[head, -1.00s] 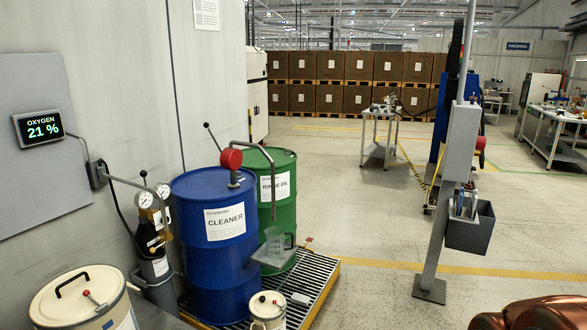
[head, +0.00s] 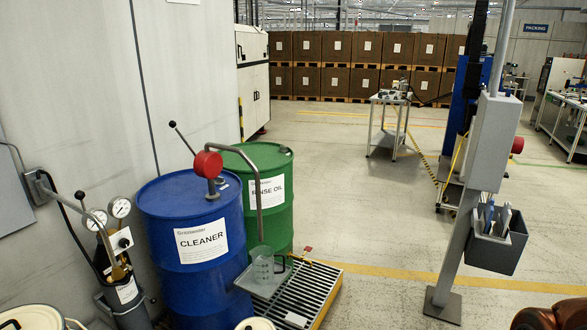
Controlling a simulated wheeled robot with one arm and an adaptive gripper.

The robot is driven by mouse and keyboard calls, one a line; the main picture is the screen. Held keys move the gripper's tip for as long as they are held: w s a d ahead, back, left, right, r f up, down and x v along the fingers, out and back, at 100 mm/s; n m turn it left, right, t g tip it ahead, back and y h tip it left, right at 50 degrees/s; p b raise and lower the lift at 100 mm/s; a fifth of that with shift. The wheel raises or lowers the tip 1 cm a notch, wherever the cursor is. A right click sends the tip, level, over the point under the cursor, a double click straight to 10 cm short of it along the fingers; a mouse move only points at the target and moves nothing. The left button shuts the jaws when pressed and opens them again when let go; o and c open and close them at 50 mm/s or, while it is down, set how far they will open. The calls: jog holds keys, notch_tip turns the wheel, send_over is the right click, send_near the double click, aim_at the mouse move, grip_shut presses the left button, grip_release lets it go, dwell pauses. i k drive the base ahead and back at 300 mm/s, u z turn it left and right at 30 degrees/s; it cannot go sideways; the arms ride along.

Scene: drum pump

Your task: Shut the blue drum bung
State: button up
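The blue drum (head: 190,235), labelled CLEANER, stands upright on a grated pallet left of centre in the head view. A hand pump with a red round head (head: 207,164) and a lever stands in its top. Its bent grey spout (head: 259,190) reaches over to the right and down towards a clear jug (head: 264,265). I cannot make out the drum's bung or whether it is open; the top is small and partly behind the pump. My gripper is not in view.
A green RINSE OIL drum (head: 272,205) stands close behind. The grated pallet (head: 310,290) has a yellow edge. A gas cylinder with gauges (head: 122,268) stands at the left. A grey post with a bin (head: 485,245) stands at the right. The floor between pallet and post is clear.

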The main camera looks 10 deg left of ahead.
aim_at(219, 181)
jog(key=i, duration=3.5)
jog(key=u, duration=3.2)
